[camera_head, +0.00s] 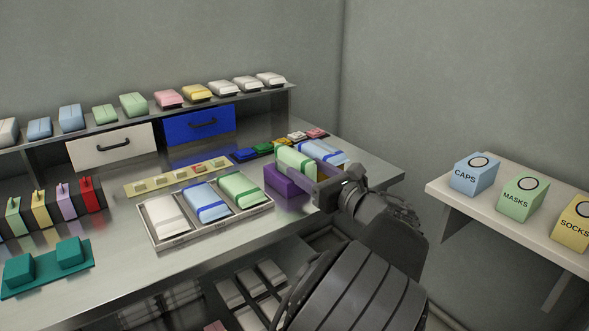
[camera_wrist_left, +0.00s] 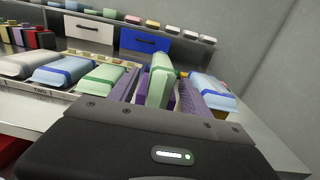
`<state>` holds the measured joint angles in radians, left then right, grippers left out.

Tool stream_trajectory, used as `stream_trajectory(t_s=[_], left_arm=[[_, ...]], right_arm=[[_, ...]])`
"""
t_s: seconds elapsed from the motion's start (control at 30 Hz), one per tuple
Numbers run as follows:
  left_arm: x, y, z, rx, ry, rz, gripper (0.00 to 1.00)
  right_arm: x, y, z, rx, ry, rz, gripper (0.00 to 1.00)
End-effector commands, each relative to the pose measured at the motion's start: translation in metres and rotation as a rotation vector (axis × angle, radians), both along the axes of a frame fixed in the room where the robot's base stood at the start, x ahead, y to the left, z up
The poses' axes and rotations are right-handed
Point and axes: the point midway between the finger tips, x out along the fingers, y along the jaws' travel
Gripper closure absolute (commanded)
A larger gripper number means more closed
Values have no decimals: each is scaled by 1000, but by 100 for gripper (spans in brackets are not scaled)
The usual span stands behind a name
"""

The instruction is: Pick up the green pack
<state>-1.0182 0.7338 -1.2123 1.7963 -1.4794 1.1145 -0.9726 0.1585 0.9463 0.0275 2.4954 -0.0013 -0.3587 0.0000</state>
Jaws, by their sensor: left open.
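A green pack (camera_head: 296,162) stands on edge at the right part of the bench. It also shows upright in the middle of the wrist view (camera_wrist_left: 158,80). My left gripper (camera_head: 303,176) is open around it, with a purple finger on each side; the wrist view also shows the gripper (camera_wrist_left: 160,95). A gap shows between pack and right finger in the wrist view; contact on the left side I cannot tell. The pack's lower part is hidden. Another green pack (camera_head: 240,187) lies in the tray's right compartment. My right gripper is out of view.
The tray (camera_head: 168,241) also holds a white and a blue pack. A blue pack (camera_wrist_left: 212,88) lies just right of my gripper. Several packs line the back shelf (camera_head: 121,122). Labelled boxes (camera_head: 524,198) stand on a side shelf at right.

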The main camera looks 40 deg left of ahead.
Motion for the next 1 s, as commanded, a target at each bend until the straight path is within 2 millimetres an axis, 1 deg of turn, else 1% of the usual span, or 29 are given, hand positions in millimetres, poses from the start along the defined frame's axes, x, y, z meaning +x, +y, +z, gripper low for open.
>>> stream_trajectory(t_s=[0.07,0.63,1.0], left_arm=[[1,3,0,0,0,-1,44],[1,2,0,-1,0,-1,44],[1,2,0,-1,0,-1,75]], right_arm=[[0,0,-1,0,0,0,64],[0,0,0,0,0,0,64],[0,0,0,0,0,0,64]])
